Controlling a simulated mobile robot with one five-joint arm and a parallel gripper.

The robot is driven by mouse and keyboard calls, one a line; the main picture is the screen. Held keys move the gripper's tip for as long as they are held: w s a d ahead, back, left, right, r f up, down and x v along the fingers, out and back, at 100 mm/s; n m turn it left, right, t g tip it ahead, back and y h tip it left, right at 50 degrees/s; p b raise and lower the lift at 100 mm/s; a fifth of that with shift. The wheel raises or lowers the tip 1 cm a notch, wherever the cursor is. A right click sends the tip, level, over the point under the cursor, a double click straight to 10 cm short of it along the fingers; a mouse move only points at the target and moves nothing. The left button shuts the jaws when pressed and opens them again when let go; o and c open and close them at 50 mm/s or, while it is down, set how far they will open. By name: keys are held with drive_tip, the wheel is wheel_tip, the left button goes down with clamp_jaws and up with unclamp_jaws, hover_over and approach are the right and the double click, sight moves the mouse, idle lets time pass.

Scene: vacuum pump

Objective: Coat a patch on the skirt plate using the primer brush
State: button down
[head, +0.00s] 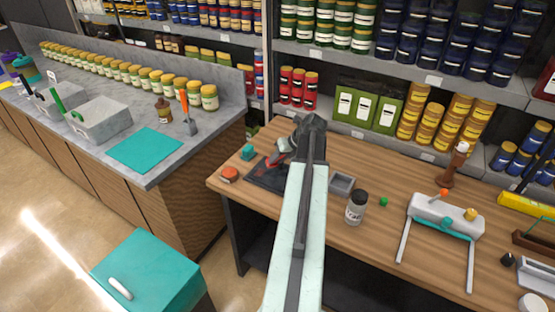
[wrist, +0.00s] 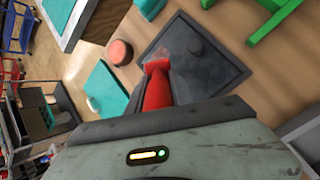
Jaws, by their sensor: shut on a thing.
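The primer brush (wrist: 158,88) has a red handle, and my gripper (wrist: 160,108) is shut on it. In the head view my gripper (head: 284,148) is over the left part of the wooden bench, with a bit of red showing below it. The skirt plate (wrist: 222,77) is a dark flat rectangle with a low round disc on it. It also shows in the head view (head: 262,182), partly hidden by my arm. The brush's far end is over the plate's edge area, near a faint paler smear. I cannot tell whether it touches.
An orange-red round thing (head: 229,174) and a teal block (head: 247,153) stand beside the plate. A small grey tray (head: 342,184), a dark-lidded jar (head: 356,208) and a white clamp-like fixture (head: 446,218) stand to the right. A green frame (wrist: 272,20) shows near the plate.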

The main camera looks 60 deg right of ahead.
drive_tip(key=shift+r, duration=0.25)
wheel_tip(320, 180, up, 3)
drive_tip(key=p, duration=0.3)
drive_tip(key=shift+r, duration=0.1)
